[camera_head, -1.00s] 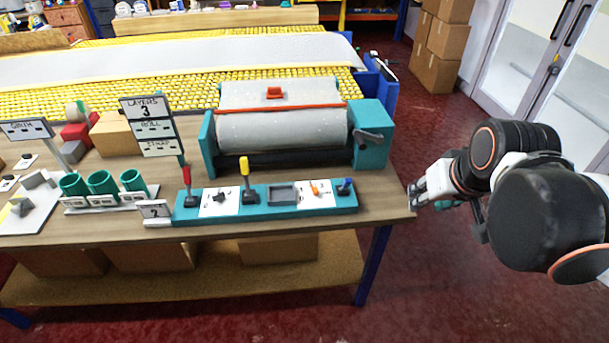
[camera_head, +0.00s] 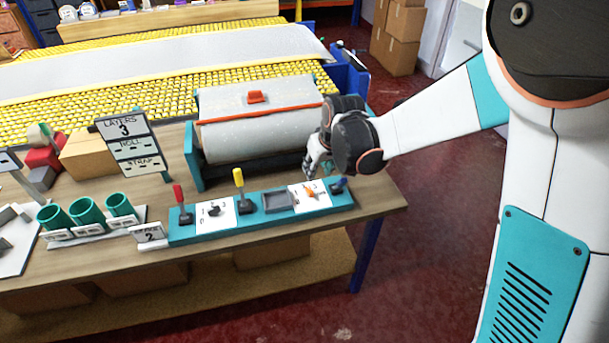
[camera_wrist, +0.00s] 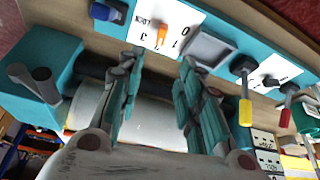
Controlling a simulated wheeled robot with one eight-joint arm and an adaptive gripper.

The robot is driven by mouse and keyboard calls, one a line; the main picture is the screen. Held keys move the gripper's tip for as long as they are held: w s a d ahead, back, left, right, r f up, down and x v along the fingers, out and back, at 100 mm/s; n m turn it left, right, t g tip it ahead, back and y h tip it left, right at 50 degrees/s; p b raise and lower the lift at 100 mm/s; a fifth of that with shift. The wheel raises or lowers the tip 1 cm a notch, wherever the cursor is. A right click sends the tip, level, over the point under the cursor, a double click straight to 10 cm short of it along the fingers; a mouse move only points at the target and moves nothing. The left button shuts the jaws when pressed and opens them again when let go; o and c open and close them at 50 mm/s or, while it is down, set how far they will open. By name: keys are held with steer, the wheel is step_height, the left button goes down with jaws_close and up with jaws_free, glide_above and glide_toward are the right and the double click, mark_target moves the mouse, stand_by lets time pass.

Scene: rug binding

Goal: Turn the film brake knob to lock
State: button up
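The film brake knob is taken to be the small orange knob (camera_head: 310,192) on a white dial plate at the right part of the teal control strip (camera_head: 275,217). In the wrist view the orange knob (camera_wrist: 161,37) sits on its white plate, with LOCK and 3 printed to its left and 1 and 0 to its right. The orange pointer lies between 3 and 1, apart from LOCK. My gripper (camera_head: 311,170) is above and just behind the plate. In the wrist view my gripper (camera_wrist: 160,62) is open, its fingers apart and empty, not visibly touching the knob.
A blue-handled lever (camera_head: 339,185) stands close right of the knob. A grey tray (camera_head: 278,201), a yellow lever (camera_head: 239,180) and a red lever (camera_head: 180,193) stand to the left. The grey film roll (camera_head: 255,135) lies behind the strip, close to my gripper.

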mark_target(309, 187)
steer(key=b+x, duration=0.4)
steer(key=x, duration=0.9)
steer(key=shift+f, duration=0.45)
jaws_close()
